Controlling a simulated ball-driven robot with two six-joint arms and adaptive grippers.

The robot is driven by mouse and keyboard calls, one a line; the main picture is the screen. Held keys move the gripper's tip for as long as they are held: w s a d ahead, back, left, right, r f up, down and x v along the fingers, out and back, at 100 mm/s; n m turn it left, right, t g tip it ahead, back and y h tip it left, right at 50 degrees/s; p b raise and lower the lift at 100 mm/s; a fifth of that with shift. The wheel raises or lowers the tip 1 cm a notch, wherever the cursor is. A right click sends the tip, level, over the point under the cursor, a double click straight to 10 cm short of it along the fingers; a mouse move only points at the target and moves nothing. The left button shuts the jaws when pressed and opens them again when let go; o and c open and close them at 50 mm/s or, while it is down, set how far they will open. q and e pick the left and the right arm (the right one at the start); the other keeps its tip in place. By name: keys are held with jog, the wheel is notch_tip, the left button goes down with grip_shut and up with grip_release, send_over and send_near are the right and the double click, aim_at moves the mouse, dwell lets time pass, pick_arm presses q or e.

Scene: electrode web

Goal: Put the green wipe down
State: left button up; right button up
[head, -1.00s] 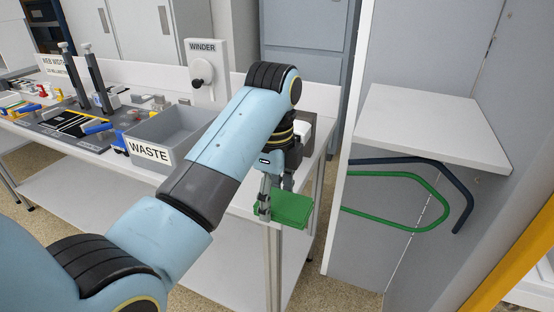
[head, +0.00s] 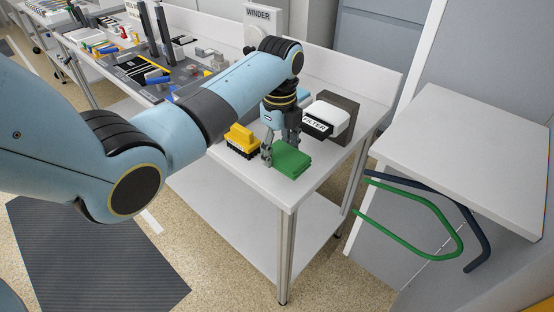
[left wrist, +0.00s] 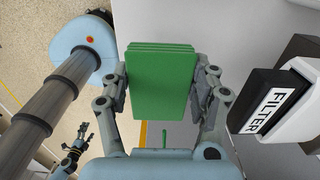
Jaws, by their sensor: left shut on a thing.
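The green wipe (head: 291,161) is a folded, layered pad at the near right corner of the white bench (head: 325,182). My left gripper (head: 281,150) points down and is shut on the wipe. In the left wrist view the wipe (left wrist: 163,85) lies between the two fingers. It is at or very close to the bench top; I cannot tell whether it touches. My right gripper (left wrist: 75,151) shows small at the lower left of the left wrist view, and its jaw state is unclear. It is not in the head view.
A yellow block with dark bristles (head: 242,138) stands just left of the wipe. A box labelled FILTER (head: 328,118) stands behind it to the right. The bench edge is close in front. Green and dark blue tubes (head: 462,240) hang under a white shelf (head: 460,140) at the right.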

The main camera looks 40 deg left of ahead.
aim_at(276, 161)
pick_arm(q)
jog(key=shift+w+a+f, duration=0.2)
jog(key=shift+a+f, duration=0.3)
jog(key=shift+a, duration=0.1)
jog(key=shift+f, duration=1.9)
pick_arm(e)
jog(key=shift+w+d, duration=0.3)
jog(key=shift+d, duration=0.15)
pick_arm(q)
jog(key=shift+f, duration=0.2)
jog(key=o, duration=0.9)
pick_arm(e)
jog(key=shift+a+f, duration=0.1)
pick_arm(q)
jog(key=shift+r, duration=0.1)
